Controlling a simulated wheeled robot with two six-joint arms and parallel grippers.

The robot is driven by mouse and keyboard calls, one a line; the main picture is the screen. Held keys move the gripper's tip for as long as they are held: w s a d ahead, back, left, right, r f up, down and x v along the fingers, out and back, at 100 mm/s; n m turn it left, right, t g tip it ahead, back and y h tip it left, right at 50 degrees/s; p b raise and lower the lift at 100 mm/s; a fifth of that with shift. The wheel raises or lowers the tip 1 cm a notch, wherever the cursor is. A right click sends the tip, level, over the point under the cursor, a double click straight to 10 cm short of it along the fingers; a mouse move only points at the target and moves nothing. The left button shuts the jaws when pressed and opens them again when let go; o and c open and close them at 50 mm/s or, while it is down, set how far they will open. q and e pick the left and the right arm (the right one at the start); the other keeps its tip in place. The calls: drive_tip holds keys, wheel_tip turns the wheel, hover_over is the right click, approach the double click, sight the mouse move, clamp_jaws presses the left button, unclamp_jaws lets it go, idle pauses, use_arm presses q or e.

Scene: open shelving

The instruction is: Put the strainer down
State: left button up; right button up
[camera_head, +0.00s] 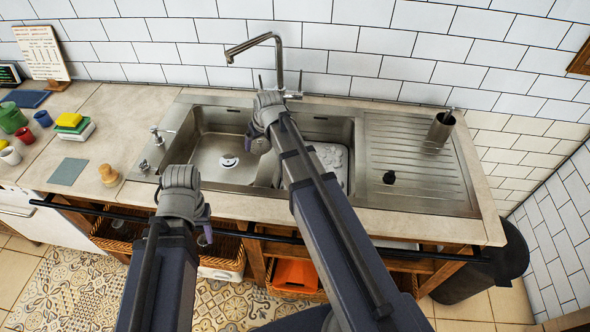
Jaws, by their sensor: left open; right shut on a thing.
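My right gripper (256,136) is over the sink, near the divider between the two basins, and is shut on the strainer. Only a small grey part of the strainer (262,146) shows beside the fingers; my gripper and arm hide the rest. The steel sink (215,178) has a left basin with a round drain (228,161) in its floor. My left gripper (206,226) is open and empty, low in front of the counter edge, left of my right arm.
A faucet (278,55) rises behind the sink. The ribbed drainboard (420,150) on the right holds a metal cup (440,127) and a small black object (389,178), with free room around them. Sponges (72,122), cups and a wooden-handled brush (108,174) stand on the left counter.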

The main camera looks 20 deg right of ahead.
sight(265, 142)
drive_tip(key=d+f+b, duration=0.1)
drive_tip(key=w+d+f+b, duration=0.1)
drive_tip(key=shift+w+f+b, duration=0.15)
drive_tip(key=shift+f+b, duration=0.15)
drive_tip(key=w+d+f+m+h+b, duration=0.1)
drive_tip(key=d+f+m+b, duration=0.1)
drive_tip(key=d+f+b, duration=0.7)
drive_tip(key=w+d+f+m+b, duration=0.1)
drive_tip(key=d+f+b, duration=0.4)
drive_tip(key=d, duration=0.8)
drive_tip(key=f+b, duration=0.3)
drive_tip(key=f, duration=0.1)
drive_tip(key=f+b, duration=0.1)
drive_tip(key=b, duration=0.1)
drive_tip(key=shift+w+a+f+b, duration=0.1)
drive_tip(key=shift+a+f+b, duration=0.2)
drive_tip(key=shift+f+b, duration=0.1)
wheel_tip(265, 142, down, 4)
drive_tip(key=b, duration=0.3)
drive_tip(key=shift+r+b, duration=0.15)
drive_tip(key=shift+b, duration=0.15)
drive_tip(key=shift+f+b, duration=0.6)
drive_tip(key=shift+b, duration=0.05)
drive_tip(key=shift+r, duration=0.1)
